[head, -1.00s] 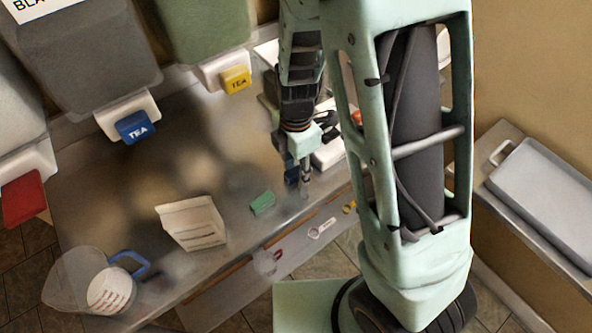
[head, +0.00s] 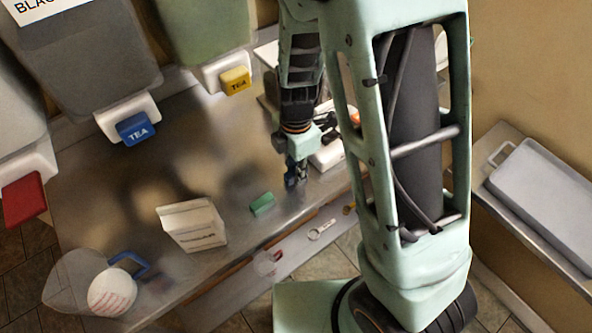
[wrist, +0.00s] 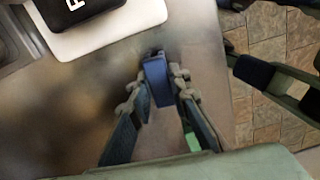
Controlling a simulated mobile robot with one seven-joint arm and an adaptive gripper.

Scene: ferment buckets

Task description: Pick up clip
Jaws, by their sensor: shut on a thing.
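A small dark-blue clip (wrist: 158,82) sits between the fingertips of my gripper (wrist: 160,74) in the wrist view. The fingers close in on it from both sides, and its far end shows dark. In the head view my gripper (head: 294,176) points down at the right part of the steel counter, with the blue clip (head: 290,181) at its tips. It is shut on the clip. I cannot tell whether the clip still touches the counter.
A green block (head: 262,204) lies left of my gripper on the steel counter (head: 215,150). A white carton (head: 193,225) and a measuring jug with a blue handle (head: 82,283) stand farther left. Dispensers with coloured taps line the back. A white box (head: 328,155) is close behind on the right.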

